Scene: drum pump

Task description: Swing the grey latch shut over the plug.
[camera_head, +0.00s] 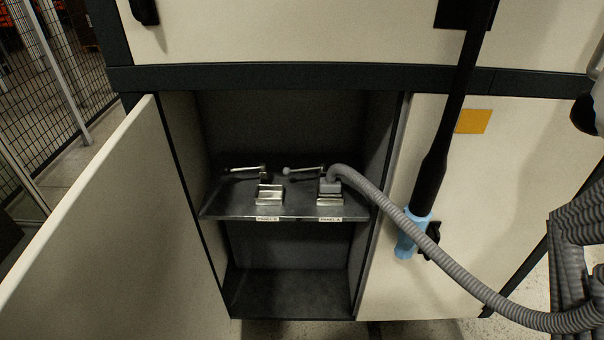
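The corrugated grey hose (425,243) ends in a grey plug (331,184) at the right-hand metal socket (329,200), on the shelf inside the open cabinet. A latch lever (305,168) with a pale grey knob lies behind this socket, pointing left and not over the plug. A similar lever (241,169) lies behind the left-hand socket (269,195), where no plug shows. How far the plug sits in its socket is too small to tell.
The shelf (228,210) carries small white labels below both sockets. The left door (100,215) stands open; the right door (475,200) is shut. A black rod with a light blue end (411,236) and the hose cross in front of it. The lower compartment looks empty.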

